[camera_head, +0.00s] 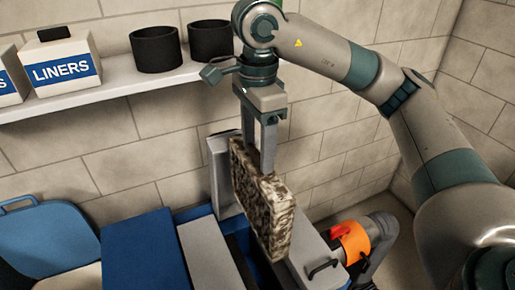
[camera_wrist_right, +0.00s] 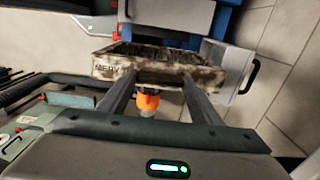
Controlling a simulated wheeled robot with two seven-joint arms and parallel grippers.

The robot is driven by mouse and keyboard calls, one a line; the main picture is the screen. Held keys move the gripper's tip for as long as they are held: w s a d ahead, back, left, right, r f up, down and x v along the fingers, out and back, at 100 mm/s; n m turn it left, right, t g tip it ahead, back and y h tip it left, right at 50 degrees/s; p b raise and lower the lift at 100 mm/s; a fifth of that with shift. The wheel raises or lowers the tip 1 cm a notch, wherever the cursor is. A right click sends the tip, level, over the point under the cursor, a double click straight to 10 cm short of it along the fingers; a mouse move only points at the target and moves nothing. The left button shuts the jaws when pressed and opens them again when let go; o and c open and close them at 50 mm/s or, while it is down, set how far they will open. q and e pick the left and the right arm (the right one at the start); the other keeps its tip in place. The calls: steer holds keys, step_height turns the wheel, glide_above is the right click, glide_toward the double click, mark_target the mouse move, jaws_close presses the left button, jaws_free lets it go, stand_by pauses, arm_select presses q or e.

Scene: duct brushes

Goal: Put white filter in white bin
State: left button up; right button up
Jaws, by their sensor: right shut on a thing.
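My right gripper (camera_head: 267,160) is shut on the top edge of a flat rectangular filter (camera_head: 262,205). The filter has a pale frame and is mottled brown and grey with dirt, rather than clean white. It hangs upright, slightly tilted, above or in front of the grey and blue unit; whether it touches the unit is unclear. In the right wrist view, the filter (camera_wrist_right: 160,68) lies across both fingers (camera_wrist_right: 155,82), with partly legible lettering on its frame. My left gripper is not in view. I cannot make out a white bin for certain.
A blue object with a handle (camera_head: 42,238) stands at the left. A blue panel (camera_head: 142,250) lies beside the grey unit (camera_head: 212,252). An orange part (camera_head: 353,243) is at the right. A shelf (camera_head: 130,82) holds liner boxes (camera_head: 66,64) and two black cups (camera_head: 156,48).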

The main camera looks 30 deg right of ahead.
steer(key=shift+r+p, duration=0.4)
steer(key=shift+r, duration=0.55)
steer(key=shift+r+p, duration=0.5)
steer(key=shift+r, duration=0.2)
steer(key=shift+r+p, duration=1.75)
steer(key=shift+r, duration=0.9)
steer(key=shift+s, duration=0.1)
